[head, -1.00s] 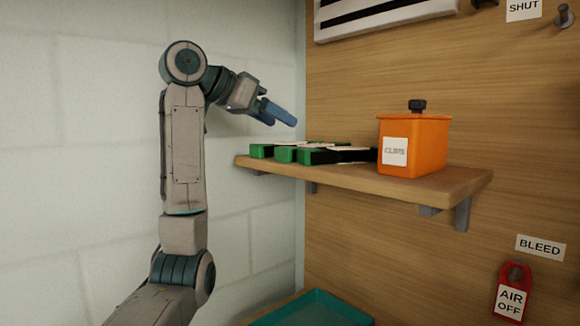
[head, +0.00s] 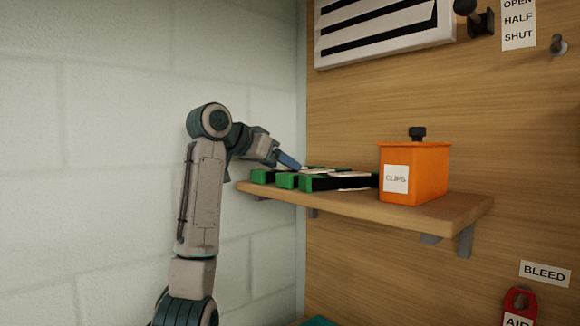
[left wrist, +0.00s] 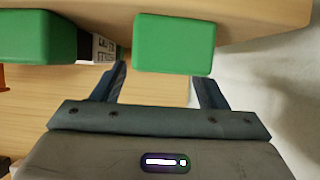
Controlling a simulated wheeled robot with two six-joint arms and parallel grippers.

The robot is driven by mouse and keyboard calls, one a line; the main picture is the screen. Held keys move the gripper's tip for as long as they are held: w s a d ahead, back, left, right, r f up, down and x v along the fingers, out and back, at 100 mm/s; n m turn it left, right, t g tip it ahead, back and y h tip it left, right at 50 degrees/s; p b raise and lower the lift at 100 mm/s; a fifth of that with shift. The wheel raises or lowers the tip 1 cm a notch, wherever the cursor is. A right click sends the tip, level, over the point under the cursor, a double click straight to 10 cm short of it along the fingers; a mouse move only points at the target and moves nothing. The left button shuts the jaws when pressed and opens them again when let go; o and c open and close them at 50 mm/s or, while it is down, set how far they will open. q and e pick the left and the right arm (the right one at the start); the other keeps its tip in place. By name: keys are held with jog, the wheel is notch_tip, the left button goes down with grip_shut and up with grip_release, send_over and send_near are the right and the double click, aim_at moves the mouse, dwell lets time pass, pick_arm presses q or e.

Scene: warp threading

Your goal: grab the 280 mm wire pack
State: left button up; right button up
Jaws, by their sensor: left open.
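Several wire packs with green ends and dark bodies lie side by side on the wooden shelf: a left one (head: 261,176), a middle one (head: 287,180) and a right one (head: 307,184). No length marking is readable, so I cannot tell which is 280 mm. My left gripper (head: 291,163) is at the packs' left end, its fingers partly hidden. In the left wrist view its open fingers (left wrist: 163,88) point at one green end (left wrist: 175,45), with nothing visibly gripped. A second green end (left wrist: 36,37) with a blurred label is left of it. My right gripper is out of view.
The shelf (head: 400,215) is fixed to a wooden panel, with a pale block wall at left. An orange CLIPS box (head: 430,172) with a black knob stands right of the packs. A slatted white panel (head: 385,50) hangs above. Space between packs and box is tight.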

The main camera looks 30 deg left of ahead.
pick_arm(q)
jog(key=shift+p+x, duration=0.4)
jog(key=shift+x, duration=1)
jog(key=shift+s, duration=0.15)
jog(key=c, duration=1.3)
jog(key=shift+r, duration=0.1)
jog(key=shift+c, duration=0.5)
